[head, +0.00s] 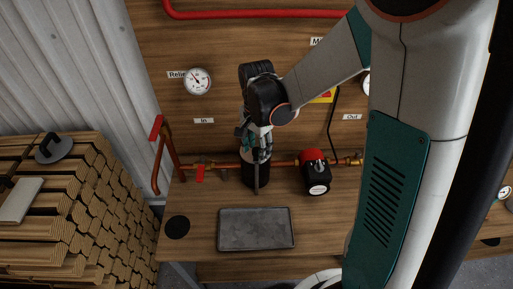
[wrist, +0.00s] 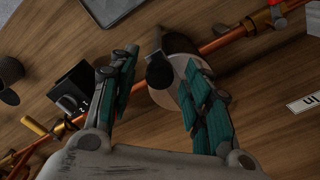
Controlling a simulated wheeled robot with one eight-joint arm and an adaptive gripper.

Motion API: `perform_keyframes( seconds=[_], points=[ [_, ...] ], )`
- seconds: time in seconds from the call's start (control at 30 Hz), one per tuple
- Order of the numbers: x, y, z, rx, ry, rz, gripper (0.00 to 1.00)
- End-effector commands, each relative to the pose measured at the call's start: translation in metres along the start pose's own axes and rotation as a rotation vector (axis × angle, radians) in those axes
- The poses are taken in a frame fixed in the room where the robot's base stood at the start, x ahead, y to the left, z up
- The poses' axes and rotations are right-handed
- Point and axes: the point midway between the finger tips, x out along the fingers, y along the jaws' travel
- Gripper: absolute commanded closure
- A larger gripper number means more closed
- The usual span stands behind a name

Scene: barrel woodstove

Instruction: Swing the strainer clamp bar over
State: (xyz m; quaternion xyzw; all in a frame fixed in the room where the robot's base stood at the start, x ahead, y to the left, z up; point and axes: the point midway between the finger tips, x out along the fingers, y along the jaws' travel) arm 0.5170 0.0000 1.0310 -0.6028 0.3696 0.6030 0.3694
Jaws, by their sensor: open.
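The strainer (head: 248,175) is a dark upright cylinder on the copper pipe at the bench's middle. In the wrist view its pale round lid (wrist: 184,68) shows between my fingers, with a black knob (wrist: 160,73) on it. The clamp bar (head: 256,181) is a narrow grey-brown strip that points toward the front of the bench; it seems to show in the wrist view as the dark piece (wrist: 155,39) beyond the knob. My gripper (head: 257,150) is open above the strainer, its teal fingers (wrist: 160,62) on either side of the lid. Contact cannot be told.
A grey tray (head: 256,247) lies in front of the strainer. A red-and-black pump (head: 316,172) stands right on the copper pipe (head: 225,165). A round black pad (head: 177,227) lies front left. Stacked wood (head: 70,215) stands left of the bench.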

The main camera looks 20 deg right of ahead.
Motion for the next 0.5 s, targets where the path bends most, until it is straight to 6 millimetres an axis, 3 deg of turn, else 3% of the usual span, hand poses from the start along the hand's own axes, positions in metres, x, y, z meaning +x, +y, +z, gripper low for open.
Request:
perform_keyframes(
  seconds=[0.17,0.37,0.5],
  points=[
    [-0.0003,0.0001,0.0,0.0,0.0,0.0,0.55],
    [-0.0004,0.0001,0.0,0.0,0.0,0.0,1.0],
    [-0.0004,0.0001,0.0,0.0,0.0,0.0,1.0]
  ],
)
